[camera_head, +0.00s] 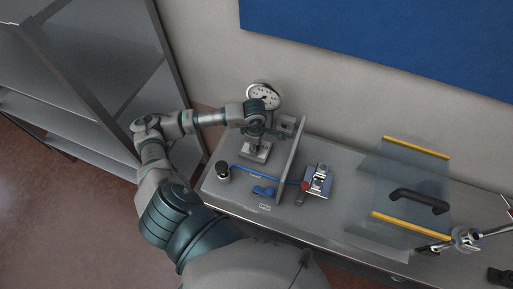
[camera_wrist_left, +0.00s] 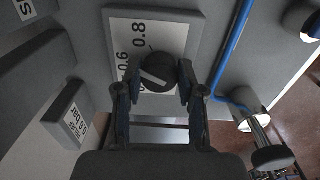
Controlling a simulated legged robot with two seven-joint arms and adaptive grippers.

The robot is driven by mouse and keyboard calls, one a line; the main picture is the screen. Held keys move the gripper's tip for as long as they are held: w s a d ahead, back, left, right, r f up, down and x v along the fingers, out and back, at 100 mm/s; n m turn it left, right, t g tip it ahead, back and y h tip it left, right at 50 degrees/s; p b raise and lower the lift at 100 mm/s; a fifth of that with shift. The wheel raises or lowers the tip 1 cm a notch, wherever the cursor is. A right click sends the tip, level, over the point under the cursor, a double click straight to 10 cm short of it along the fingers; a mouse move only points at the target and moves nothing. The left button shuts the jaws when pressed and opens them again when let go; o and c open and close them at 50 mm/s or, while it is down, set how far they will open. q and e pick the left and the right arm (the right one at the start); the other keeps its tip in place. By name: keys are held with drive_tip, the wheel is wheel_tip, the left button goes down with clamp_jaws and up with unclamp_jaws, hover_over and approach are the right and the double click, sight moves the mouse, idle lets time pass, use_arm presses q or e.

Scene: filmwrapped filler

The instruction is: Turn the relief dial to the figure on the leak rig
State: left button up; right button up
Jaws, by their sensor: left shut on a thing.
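The relief dial shows in the left wrist view as a round dark knob (camera_wrist_left: 160,74) with a white pointer bar. It sits on a white scale plate (camera_wrist_left: 122,30); the figures 0.6 and 0.8 are readable, and others are covered by the knob and fingers. My left gripper (camera_wrist_left: 160,88) is shut on the knob, a finger at each side. The pointer lies slanted on the knob; I cannot tell its exact reading.
A round gauge (camera_head: 263,95) stands behind my left wrist. A blue hose (camera_head: 250,173) runs along the bench to a metal fitting (camera_head: 319,180). A clear guard (camera_head: 391,185) with yellow edges and black handle stands at right. A labelled block (camera_wrist_left: 70,114) sits beside the dial.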

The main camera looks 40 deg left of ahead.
use_arm(q)
drive_tip(key=n+b, duration=0.1)
drive_tip(key=n, duration=0.2)
drive_tip(key=shift+a+f+b, duration=0.1)
drive_tip(key=shift+a+b, duration=0.1)
drive_tip(key=shift+b, duration=0.1)
drive_tip(key=shift+n+b, duration=0.3)
drive_tip(key=shift+n, duration=0.5)
drive_tip(key=o, duration=1.1)
drive_tip(key=shift+o, duration=0.2)
drive_tip(key=shift+s+a, duration=0.1)
drive_tip(key=shift+a, duration=0.05)
